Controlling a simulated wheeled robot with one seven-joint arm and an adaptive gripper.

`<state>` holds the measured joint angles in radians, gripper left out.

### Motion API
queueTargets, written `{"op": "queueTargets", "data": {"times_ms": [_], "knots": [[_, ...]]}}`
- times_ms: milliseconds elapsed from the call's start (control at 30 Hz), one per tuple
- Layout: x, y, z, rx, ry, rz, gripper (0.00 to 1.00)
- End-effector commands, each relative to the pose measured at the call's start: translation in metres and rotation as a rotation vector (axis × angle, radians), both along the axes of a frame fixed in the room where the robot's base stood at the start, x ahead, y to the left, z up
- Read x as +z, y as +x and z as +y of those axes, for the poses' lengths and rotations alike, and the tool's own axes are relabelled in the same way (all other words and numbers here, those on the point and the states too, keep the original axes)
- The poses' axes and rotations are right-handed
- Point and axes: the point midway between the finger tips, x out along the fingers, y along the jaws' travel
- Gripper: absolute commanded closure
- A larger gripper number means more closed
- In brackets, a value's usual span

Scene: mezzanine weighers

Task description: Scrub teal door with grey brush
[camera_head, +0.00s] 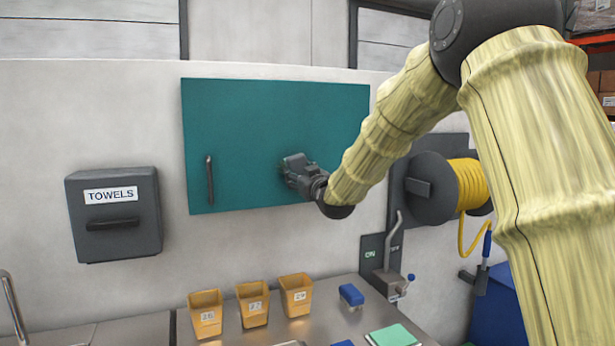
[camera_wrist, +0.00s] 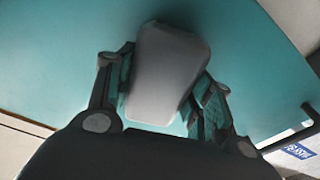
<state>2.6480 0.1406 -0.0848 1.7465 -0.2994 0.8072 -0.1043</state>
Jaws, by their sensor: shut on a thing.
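The teal door (camera_head: 240,120) is a flat panel on the wall with a dark vertical handle (camera_head: 209,180) at its left; it appears closed. My gripper (camera_head: 296,168) is at the right-centre part of the door. In the wrist view my gripper (camera_wrist: 165,95) is shut on the grey brush (camera_wrist: 168,70), whose smooth grey back faces the camera. The teal door (camera_wrist: 60,50) fills most of the background there. The brush's bristles are hidden, so I cannot tell whether they touch the door. My gripper covers the brush in the head view.
A dark towel dispenser (camera_head: 115,215) hangs left of the door. A yellow hose reel (camera_head: 432,188) and a lever switch (camera_head: 388,275) are at right.

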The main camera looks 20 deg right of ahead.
Motion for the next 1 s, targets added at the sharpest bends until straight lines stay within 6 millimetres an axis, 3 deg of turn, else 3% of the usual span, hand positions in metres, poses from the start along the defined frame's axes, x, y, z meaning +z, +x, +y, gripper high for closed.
{"op": "queueTargets", "data": {"times_ms": [1000], "knots": [[0.000,0.001,0.053,0.000,0.001,-0.001,0.68]]}}
